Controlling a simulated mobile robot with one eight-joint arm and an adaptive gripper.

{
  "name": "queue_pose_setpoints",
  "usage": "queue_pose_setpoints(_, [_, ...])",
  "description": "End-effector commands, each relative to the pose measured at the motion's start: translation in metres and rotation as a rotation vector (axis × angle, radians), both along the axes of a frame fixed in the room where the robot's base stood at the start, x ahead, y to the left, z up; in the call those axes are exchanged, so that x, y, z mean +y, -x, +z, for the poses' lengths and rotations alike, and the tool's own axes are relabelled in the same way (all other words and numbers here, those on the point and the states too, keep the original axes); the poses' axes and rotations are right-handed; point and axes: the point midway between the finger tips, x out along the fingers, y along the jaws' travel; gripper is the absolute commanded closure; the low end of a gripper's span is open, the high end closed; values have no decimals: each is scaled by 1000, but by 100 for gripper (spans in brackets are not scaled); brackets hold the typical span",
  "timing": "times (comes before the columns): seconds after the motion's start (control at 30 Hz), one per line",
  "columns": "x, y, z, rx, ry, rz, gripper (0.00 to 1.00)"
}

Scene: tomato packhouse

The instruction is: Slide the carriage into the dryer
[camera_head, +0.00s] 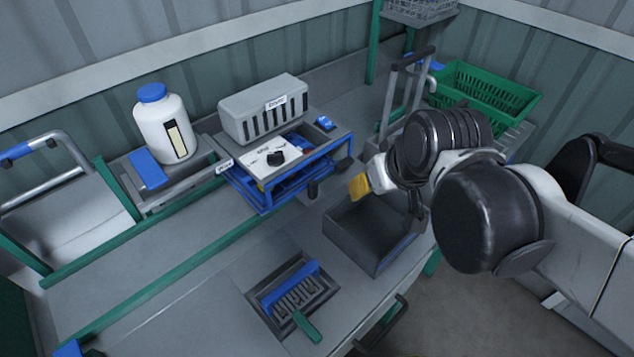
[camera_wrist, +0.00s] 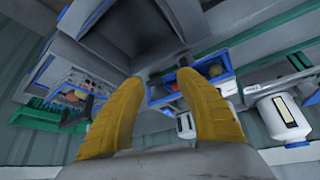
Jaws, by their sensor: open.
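The dryer appears to be the grey slotted housing (camera_head: 263,108) at the back of the bench, with a small label on its side. In front of it is a white panel with a black knob (camera_head: 276,158). A blue-framed unit (camera_head: 266,208), possibly the carriage, lies under and around this panel; I cannot tell how far in it sits. In the wrist view a blue frame (camera_wrist: 236,70) holds reddish and greenish round things. My gripper (camera_head: 362,186) is to its right, above a dark open bin. Its yellow fingers (camera_wrist: 160,82) are apart and empty.
The dark bin (camera_head: 350,245) is below my gripper. A white bottle with blue cap (camera_head: 160,125) stands left of the housing. A green crate (camera_head: 485,95) is at back right.

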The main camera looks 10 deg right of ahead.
Motion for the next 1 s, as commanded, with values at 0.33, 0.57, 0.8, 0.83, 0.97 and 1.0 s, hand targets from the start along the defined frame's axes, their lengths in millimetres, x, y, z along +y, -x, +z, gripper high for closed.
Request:
queue_pose_setpoints(0.33, [27, -56, -14, 68, 19, 167, 59])
queue_pose_setpoints(0.57, [55, -104, -47, 123, 31, 337, 59])
queue_pose_setpoints(0.8, [70, -125, -71, 148, 35, 427, 59])
queue_pose_setpoints(0.83, [71, -126, -73, 149, 34, 431, 59])
queue_pose_setpoints(0.97, [74, -130, -85, 151, 34, 437, 59])
queue_pose_setpoints(1.0, [75, -132, -91, 150, 35, 436, 59])
